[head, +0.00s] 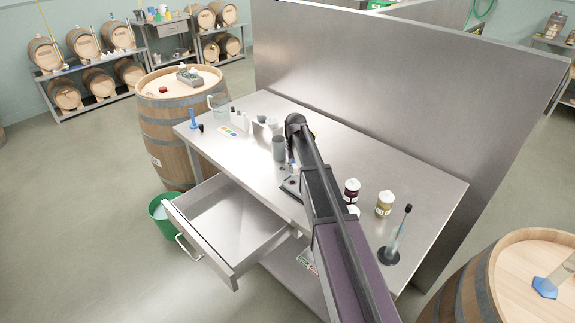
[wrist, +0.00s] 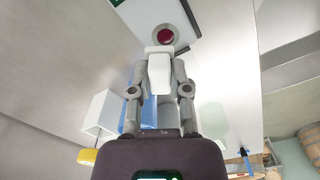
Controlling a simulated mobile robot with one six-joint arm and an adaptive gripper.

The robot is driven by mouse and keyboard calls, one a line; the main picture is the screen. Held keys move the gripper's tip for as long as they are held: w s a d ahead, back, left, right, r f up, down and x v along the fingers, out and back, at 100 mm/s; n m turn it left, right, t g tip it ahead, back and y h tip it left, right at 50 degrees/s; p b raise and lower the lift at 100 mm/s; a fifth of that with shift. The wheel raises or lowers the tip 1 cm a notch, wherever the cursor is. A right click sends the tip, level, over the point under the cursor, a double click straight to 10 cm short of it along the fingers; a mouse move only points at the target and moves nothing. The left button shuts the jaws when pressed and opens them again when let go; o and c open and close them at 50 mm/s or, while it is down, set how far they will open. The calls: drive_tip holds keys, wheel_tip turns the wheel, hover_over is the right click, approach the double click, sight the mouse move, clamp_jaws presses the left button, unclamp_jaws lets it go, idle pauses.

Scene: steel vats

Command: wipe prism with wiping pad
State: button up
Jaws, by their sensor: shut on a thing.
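My gripper (wrist: 159,62) is shut on a small white block, which looks like the wiping pad (wrist: 159,76), in the wrist view. Just beyond the pad's end is a round metal-ringed spot with dark red in it, which looks like the prism (wrist: 164,36). It is set in a pale device (wrist: 190,15). I cannot tell whether pad and prism touch. In the head view a small device (head: 290,187) shows on the steel bench beside my arm, partly covered by it. My gripper and the pad are hidden there.
The steel bench (head: 340,165) has a tall back panel (head: 400,80). A grey cup (head: 279,148) stands near my arm, with two labelled bottles (head: 352,190) (head: 384,203) and a stand (head: 390,254) to the right. An open drawer (head: 230,272) juts out in front. A green bucket (head: 163,225) stands left.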

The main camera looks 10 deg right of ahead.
sight(292, 183)
drive_tip(key=shift+a, duration=0.3)
drive_tip(key=shift+f, duration=0.1)
drive_tip(key=shift+f+b, duration=1.75)
drive_tip(key=shift+b, duration=0.15)
drive_tip(key=shift+f+b, duration=0.6)
idle(0.7)
drive_tip(key=shift+s+a, duration=0.3)
drive_tip(key=shift+a, duration=0.15)
drive_tip(key=shift+w+d, duration=0.35)
drive_tip(key=shift+d, duration=0.15)
idle(0.6)
drive_tip(key=shift+w+d, duration=0.2)
drive_tip(key=shift+d, duration=0.1)
drive_tip(key=shift+s+a, duration=0.15)
drive_tip(key=shift+a, duration=0.1)
idle(0.5)
drive_tip(key=shift+s+a, duration=0.2)
drive_tip(key=shift+a, duration=0.05)
